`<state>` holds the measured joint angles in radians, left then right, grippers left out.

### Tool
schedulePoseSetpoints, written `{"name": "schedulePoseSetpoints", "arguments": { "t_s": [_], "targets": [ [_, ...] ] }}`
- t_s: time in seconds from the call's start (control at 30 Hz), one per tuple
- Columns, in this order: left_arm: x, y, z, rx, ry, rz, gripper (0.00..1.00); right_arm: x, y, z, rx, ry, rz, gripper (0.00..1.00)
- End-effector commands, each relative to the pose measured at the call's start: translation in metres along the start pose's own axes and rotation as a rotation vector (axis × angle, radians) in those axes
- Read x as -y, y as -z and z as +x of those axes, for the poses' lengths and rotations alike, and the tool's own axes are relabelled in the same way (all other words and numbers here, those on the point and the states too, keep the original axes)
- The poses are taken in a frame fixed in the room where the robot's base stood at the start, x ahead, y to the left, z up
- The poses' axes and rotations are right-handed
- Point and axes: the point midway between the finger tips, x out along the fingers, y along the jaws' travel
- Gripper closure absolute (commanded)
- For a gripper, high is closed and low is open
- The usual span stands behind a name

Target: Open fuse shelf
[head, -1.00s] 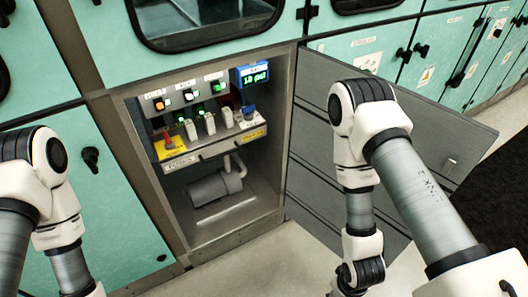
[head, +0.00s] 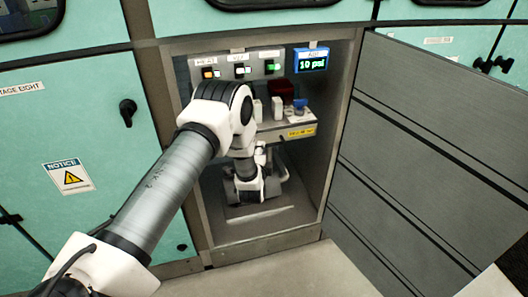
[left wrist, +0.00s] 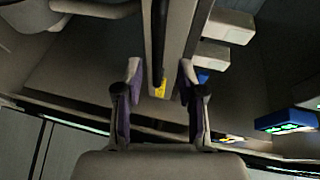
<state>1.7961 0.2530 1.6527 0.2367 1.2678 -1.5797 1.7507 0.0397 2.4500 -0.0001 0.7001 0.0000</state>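The fuse shelf (head: 276,136) is a grey ledge inside the open cabinet, with a yellow label on its front and several white blocks on top. My left arm reaches into the cabinet and covers the shelf's left part. My left gripper (left wrist: 160,72) shows in the left wrist view with its two fingers apart. A long pale edge (left wrist: 183,35) with a dark strip beside it runs between and beyond the fingers. I cannot tell whether the fingers touch it. In the head view the fingers are mostly hidden by my arm. My right gripper is out of view.
The cabinet door (head: 430,150) stands open on the right. A blue display (head: 311,61) reading 10 psi and several lit switches (head: 240,70) sit above the shelf. The cabinet floor (head: 255,222) lies below. A closed green panel (head: 75,150) is on the left.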

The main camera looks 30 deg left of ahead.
Motion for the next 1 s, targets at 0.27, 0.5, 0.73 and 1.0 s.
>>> {"name": "schedulePoseSetpoints", "arguments": {
  "t_s": [0.27, 0.5, 0.73, 1.0],
  "targets": [
    [-0.003, 0.0, 0.045, -0.002, -0.003, -0.001, 0.61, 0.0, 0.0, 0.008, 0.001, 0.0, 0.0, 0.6],
    [-0.002, 0.001, 0.048, -0.002, -0.005, -0.001, 0.61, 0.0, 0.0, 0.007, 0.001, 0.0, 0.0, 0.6],
    [-0.002, 0.001, 0.048, -0.002, -0.006, -0.002, 1.0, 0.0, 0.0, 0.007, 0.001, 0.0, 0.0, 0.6],
    [-0.002, 0.001, 0.048, -0.002, -0.006, -0.002, 1.0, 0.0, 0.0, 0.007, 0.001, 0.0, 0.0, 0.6]
  ]
}}
